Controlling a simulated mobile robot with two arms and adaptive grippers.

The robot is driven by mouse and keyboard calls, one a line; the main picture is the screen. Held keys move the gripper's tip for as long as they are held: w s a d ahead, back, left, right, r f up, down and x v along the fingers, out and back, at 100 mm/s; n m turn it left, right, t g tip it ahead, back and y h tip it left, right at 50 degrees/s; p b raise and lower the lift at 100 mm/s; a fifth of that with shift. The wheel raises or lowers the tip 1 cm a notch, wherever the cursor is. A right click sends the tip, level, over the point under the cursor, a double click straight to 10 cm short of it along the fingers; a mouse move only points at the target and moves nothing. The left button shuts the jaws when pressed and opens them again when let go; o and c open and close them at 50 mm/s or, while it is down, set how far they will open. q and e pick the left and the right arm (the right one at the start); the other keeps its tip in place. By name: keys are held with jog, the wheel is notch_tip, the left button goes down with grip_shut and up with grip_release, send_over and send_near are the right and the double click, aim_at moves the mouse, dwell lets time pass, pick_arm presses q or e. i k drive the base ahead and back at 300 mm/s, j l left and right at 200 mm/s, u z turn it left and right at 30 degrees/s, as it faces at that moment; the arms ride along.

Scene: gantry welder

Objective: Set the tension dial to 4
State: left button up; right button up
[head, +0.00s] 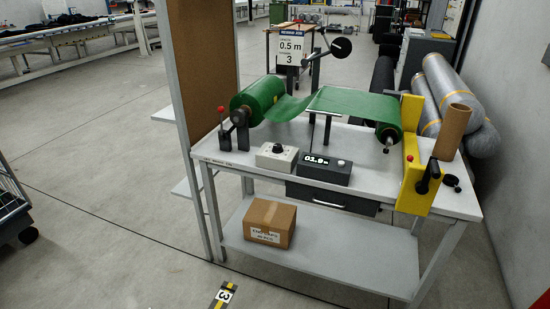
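The likely tension dial is a black knob (277,149) on a small light-grey box (276,158) at the front of the workbench, left of the dark display unit. Its setting is too small to read. The dark display unit (323,167) beside it shows a number that looks like 01.9 and has a light knob at its right. Neither of my grippers is in view.
The workbench (450,201) carries a green roll (258,98), a green sheet to a second roll, and a yellow bracket (414,183) with a crank. A cardboard box (269,222) sits on the lower shelf. A brown board (203,70) stands at left.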

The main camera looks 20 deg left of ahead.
aim_at(277, 149)
jog(key=i+j+z, duration=0.1)
jog(key=j, duration=0.25)
jog(key=i+j+z, duration=0.1)
jog(key=i+j, duration=0.15)
jog(key=i+j+z, duration=0.1)
jog(key=j, duration=0.35)
jog(key=i+j+z, duration=0.1)
jog(key=j, duration=0.3)
jog(key=i+j+z, duration=0.1)
jog(key=j, duration=0.3)
jog(key=i, duration=0.1)
